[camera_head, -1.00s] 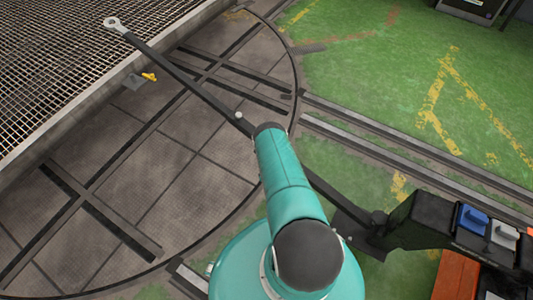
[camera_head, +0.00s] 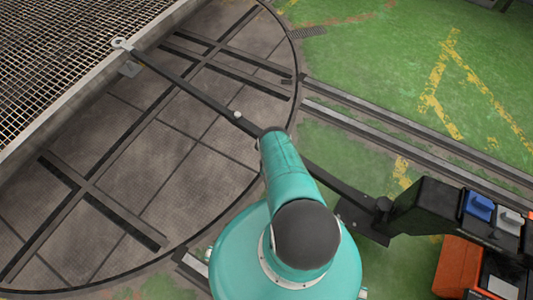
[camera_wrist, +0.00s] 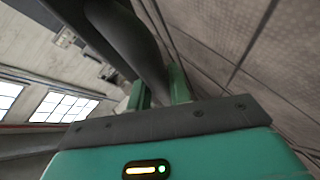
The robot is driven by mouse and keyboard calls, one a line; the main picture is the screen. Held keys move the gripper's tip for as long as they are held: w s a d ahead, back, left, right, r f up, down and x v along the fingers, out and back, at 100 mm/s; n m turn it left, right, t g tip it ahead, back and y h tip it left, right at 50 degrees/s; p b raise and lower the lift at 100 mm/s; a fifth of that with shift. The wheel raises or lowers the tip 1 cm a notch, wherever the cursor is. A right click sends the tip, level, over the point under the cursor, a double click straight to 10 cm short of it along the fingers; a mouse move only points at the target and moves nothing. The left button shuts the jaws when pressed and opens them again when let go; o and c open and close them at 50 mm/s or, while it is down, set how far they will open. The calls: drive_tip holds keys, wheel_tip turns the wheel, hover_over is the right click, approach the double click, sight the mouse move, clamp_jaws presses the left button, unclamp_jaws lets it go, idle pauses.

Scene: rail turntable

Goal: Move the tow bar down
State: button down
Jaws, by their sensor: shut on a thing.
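The tow bar (camera_head: 187,84) is a long dark bar with a pale ring eye (camera_head: 121,44) at its upper left end. It slants across the turntable (camera_head: 190,150) and runs behind my teal arm to a hinge (camera_head: 378,212) on a dark vehicle. The eye end shows just above a small grey bracket (camera_head: 129,69) at the turntable's edge with the mesh deck. In the wrist view, my gripper (camera_wrist: 157,90) has its green fingers on either side of the dark bar (camera_wrist: 130,38) and is shut on it. In the head view my arm hides the fingers.
A raised mesh deck (camera_head: 60,65) lies at the upper left. Rails (camera_head: 420,145) run across the green floor to the right. The dark vehicle (camera_head: 440,210) with blue, grey and orange parts stands at lower right.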

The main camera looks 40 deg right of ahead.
drive_tip(key=shift+w, duration=0.1)
drive_tip(key=c, duration=1.6)
unclamp_jaws()
drive_tip(key=shift+o, duration=0.2)
drive_tip(key=v, duration=1.4)
